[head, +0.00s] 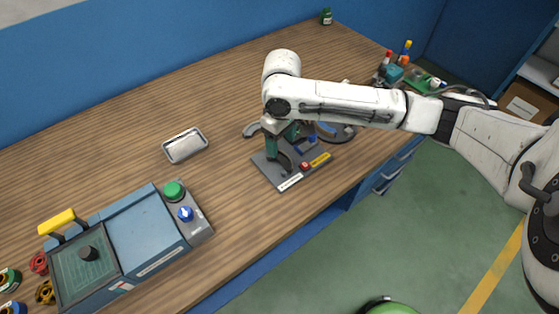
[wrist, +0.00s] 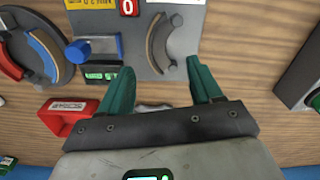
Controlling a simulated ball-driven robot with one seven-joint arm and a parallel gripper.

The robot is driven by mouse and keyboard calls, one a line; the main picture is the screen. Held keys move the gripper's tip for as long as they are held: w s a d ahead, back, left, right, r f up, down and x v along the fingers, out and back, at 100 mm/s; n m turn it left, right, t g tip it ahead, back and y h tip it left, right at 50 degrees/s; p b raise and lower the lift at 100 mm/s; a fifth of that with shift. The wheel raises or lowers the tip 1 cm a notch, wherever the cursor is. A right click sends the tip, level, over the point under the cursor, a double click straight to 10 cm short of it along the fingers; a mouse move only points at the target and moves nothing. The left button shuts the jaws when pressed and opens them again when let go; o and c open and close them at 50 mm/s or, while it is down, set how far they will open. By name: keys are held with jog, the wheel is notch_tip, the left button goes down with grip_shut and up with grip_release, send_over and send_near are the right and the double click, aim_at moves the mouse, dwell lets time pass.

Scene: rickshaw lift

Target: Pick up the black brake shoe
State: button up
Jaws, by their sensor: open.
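The black brake shoe (wrist: 158,42) is a dark curved piece with a brownish face. It sits on a grey fixture plate (wrist: 194,14), just ahead of my fingertips in the wrist view. In the head view the shoe (head: 285,162) shows as a dark arc on the plate (head: 266,170), below my gripper (head: 281,143). My gripper (wrist: 160,73) has two green fingers, spread apart with nothing between them. The shoe lines up with the gap between the fingers, and I see no contact. The gripper hides part of the plate in the head view.
A blue gauge (wrist: 80,52) and a round plate with blue and red arcs (wrist: 40,45) lie beside the shoe. A red block (wrist: 65,117) and a part-hidden grey piece (wrist: 153,106) are near. A metal tray (head: 185,145) and a blue machine (head: 145,233) stand left.

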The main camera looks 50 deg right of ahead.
aim_at(281, 156)
jog(key=shift+w+d+f, duration=0.1)
jog(key=shift+f, duration=1.5)
jog(key=shift+d+f, duration=0.1)
jog(key=shift+f, duration=1.45)
jog(key=shift+c, duration=0.4)
grip_shut()
jog(key=shift+r, duration=0.15)
jog(key=shift+r, duration=0.45)
notch_tip(281, 156, up, 2)
jog(key=shift+r, duration=0.2)
jog(key=s+r, duration=0.9)
jog(key=s, duration=0.5)
jog(key=shift+d+r, duration=0.2)
jog(key=shift+r, duration=0.05)
